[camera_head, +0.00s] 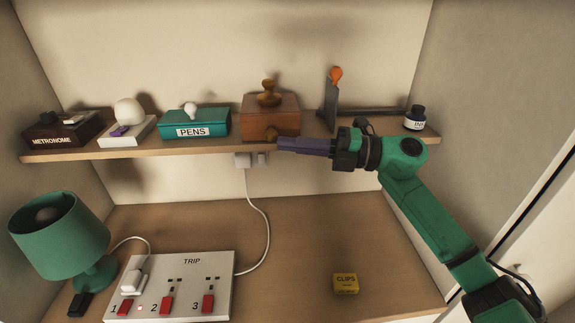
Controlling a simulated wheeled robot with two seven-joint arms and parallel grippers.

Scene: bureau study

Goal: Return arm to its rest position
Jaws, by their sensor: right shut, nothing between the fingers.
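My right arm comes in from the lower right and reaches up to the shelf's height. Its right gripper (279,144) points left and is shut and empty. The fingertips are at the front of the wooden box (285,119), close to a round knob low on its front; I cannot tell whether they touch it. My left gripper is not in view.
The shelf (190,148) also holds a metronome box (60,133), a teal pens box (212,122), an upright dark plate with an orange knob (331,100) and an ink bottle (415,118). Below are a green lamp (60,235), a trip panel (190,265) and a clips box (345,284).

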